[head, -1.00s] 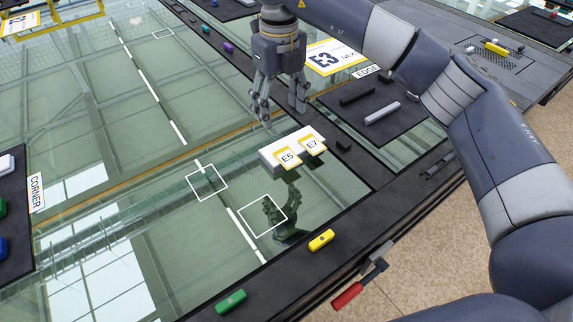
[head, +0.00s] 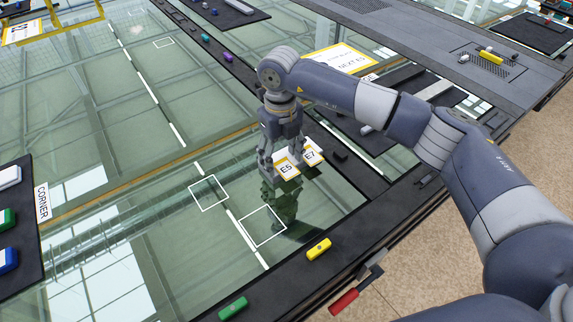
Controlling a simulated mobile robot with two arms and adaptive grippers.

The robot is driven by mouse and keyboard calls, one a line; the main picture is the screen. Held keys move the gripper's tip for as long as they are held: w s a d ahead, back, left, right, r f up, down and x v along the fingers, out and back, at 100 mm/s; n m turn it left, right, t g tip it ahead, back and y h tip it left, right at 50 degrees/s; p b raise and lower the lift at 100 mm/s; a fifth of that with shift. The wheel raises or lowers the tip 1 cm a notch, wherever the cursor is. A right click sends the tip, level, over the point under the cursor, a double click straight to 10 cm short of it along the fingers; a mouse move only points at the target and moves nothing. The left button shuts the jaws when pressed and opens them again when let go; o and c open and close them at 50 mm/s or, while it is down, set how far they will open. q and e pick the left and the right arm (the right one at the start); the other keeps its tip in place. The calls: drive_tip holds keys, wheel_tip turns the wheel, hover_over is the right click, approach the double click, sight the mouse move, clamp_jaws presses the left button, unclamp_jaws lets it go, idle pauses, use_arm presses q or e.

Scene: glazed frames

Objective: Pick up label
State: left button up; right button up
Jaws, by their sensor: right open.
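Two small yellow-edged labels, E5 (head: 287,169) and E7 (head: 312,156), show side by side at a white block on the glass, right of centre. My right gripper (head: 277,160) points down at the left end of that block, close by the E5 label. Its fingers are apart and nothing is visibly held. Whether they touch the block or the label cannot be told. The gripper and wrist cover part of the block. My left gripper is not in view.
White square outlines (head: 208,192) mark the glass. A dark mat (head: 22,230) with coloured blocks is at left. The central glass is largely clear.

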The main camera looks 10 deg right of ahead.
drive_tip(key=shift+f+b, duration=0.25)
drive_tip(key=shift+b, duration=0.15)
idle(0.4)
drive_tip(key=shift+c, duration=0.2)
drive_tip(key=c, duration=0.7)
drive_tip(key=shift+s, duration=0.1)
